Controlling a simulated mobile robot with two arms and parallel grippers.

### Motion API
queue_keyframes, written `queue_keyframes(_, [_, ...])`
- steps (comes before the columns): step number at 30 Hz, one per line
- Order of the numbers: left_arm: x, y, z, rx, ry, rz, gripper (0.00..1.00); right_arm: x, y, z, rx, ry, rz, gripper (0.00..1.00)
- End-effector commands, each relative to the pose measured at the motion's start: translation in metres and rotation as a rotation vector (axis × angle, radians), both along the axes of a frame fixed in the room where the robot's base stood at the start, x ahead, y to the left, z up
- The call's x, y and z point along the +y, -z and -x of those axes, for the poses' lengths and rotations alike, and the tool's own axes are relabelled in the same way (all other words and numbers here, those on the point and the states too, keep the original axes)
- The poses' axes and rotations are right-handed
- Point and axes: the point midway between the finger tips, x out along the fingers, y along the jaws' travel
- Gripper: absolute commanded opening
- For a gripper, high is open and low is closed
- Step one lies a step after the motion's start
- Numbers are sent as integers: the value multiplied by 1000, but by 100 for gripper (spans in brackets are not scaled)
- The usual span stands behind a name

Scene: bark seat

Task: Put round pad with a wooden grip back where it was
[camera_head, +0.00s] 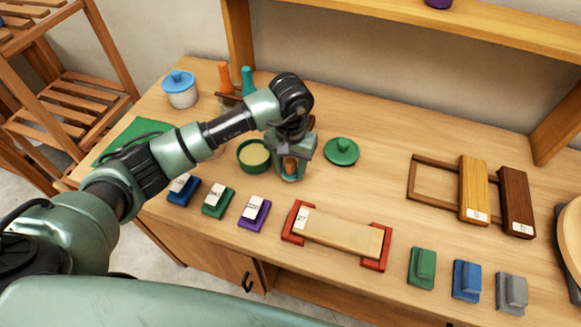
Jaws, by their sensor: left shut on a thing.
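My left gripper (291,165) reaches in from the left over the middle of the table, its jaws pointing down. It is shut on the wooden grip of the round pad (290,167). Only a little of the brown grip shows between the fingers, and the pad's lower part is mostly hidden by the gripper. I cannot tell whether the pad touches the table. A green round dish (241,154) with pale contents stands just left of the gripper. A green knobbed lid (341,152) lies to its right. My right gripper is out of view.
A blue-lidded jar (181,90) and orange and teal bottles stand at the back left. Small coloured blocks, a board in red holders (340,236) and several stamp-like blocks line the front. Wooden frames (432,181) lie right. The table right of the lid is clear.

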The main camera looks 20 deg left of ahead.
Motion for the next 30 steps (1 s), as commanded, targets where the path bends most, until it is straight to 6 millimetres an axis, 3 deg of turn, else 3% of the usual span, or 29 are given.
queue_keyframes(4, [0, 12, 0, 0, 0, 0, 10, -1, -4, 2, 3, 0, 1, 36])
queue_keyframes(16, [0, 18, -1, -2, 1, 0, 10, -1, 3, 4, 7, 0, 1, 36])
queue_keyframes(17, [0, 16, 0, -2, 1, 0, 48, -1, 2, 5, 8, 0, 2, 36])
queue_keyframes(18, [0, 16, 0, -2, 1, 0, 59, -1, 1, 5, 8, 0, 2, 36])
queue_keyframes(19, [0, 16, 0, -2, 0, 0, 64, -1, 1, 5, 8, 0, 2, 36])
queue_keyframes(30, [0, 12, 0, 0, 0, 1, 64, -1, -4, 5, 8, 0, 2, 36])
